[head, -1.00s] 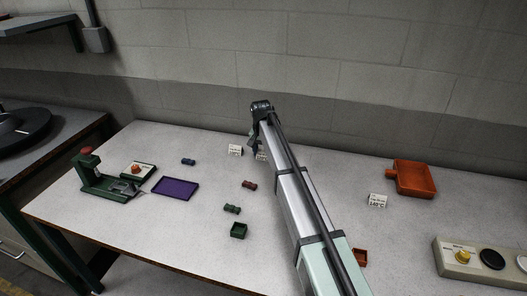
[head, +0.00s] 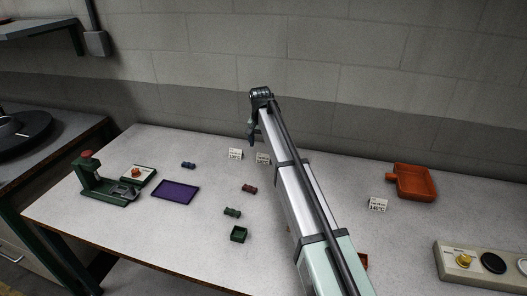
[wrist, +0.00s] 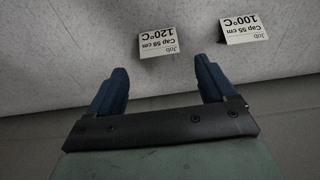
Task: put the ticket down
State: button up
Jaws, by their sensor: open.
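My gripper (head: 251,138) is raised above the back of the table near the wall. In the wrist view its two blue fingers (wrist: 161,66) are spread apart with nothing between them. A white ticket reading 120°C, Cap 59 cm (wrist: 158,40) shows just beyond the fingertips, apart from them. A second white ticket reading 100°C, Cap 55 cm (wrist: 240,28) is to its right. In the head view two tickets stand side by side at the back, a left one (head: 235,154) and a right one (head: 262,158) close to my arm. A third ticket, 140°C (head: 377,204), stands further right.

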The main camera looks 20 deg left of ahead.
jog(key=shift+s+r, duration=0.2)
jog(key=shift+r, duration=1.15)
jog(key=shift+s+r, duration=0.2)
jog(key=shift+r, duration=1.15)
jog(key=shift+o, duration=0.6)
